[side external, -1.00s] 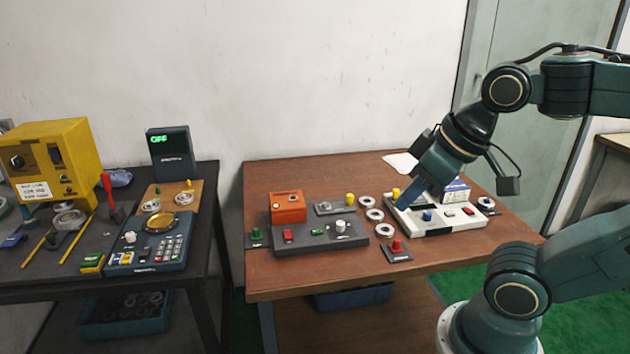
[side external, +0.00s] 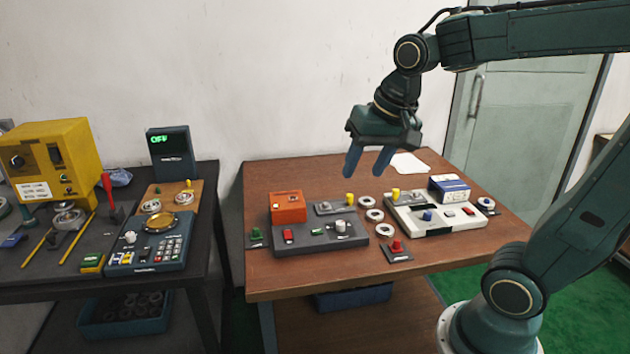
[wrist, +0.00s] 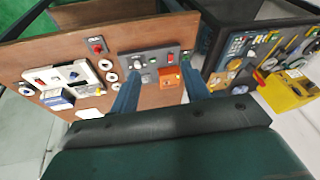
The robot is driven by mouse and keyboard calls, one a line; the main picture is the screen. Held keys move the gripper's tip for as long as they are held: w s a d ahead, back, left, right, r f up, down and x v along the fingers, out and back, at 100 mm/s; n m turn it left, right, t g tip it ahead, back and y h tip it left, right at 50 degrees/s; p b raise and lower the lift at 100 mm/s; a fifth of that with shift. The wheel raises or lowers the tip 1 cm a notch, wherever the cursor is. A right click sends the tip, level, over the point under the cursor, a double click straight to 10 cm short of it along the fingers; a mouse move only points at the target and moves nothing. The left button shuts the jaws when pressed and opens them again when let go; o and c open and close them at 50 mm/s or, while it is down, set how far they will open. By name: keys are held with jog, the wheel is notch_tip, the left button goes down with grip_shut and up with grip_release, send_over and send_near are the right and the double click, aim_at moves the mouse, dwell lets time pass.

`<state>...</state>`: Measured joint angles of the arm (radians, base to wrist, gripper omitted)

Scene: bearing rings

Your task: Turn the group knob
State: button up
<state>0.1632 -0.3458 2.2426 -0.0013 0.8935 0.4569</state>
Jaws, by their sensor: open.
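My gripper (side external: 364,166) is open and empty, in the air above the back of the brown table, its blue fingers apart and pointing down. In the wrist view the fingers (wrist: 158,78) frame the dark grey panel. That panel (side external: 320,241) carries a white knob (side external: 340,226), a red switch (side external: 288,236) and a green switch. I cannot tell which knob is the group knob; no label is readable.
An orange box (side external: 287,206) stands behind the dark grey panel. Bearing rings (side external: 374,216) lie between the panels. A blue and white box (side external: 449,188) is at the white panel's back. A dark table (side external: 60,285) with a keypad device (side external: 150,249) stands left.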

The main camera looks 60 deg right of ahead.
jog(key=w+d+f+m+g, duration=0.1)
jog(key=w+d+f+m, duration=0.1)
jog(key=w+d+m, duration=0.35)
jog(key=m+g, duration=0.3)
jog(key=m, duration=0.8)
send_over(341, 223)
notch_tip(341, 223, down, 15)
jog(key=shift+s+a+f, duration=0.1)
jog(key=shift+s+a, duration=0.05)
jog(key=f, duration=1.3)
jog(key=shift+w+f, duration=0.2)
jog(key=shift+f, duration=0.15)
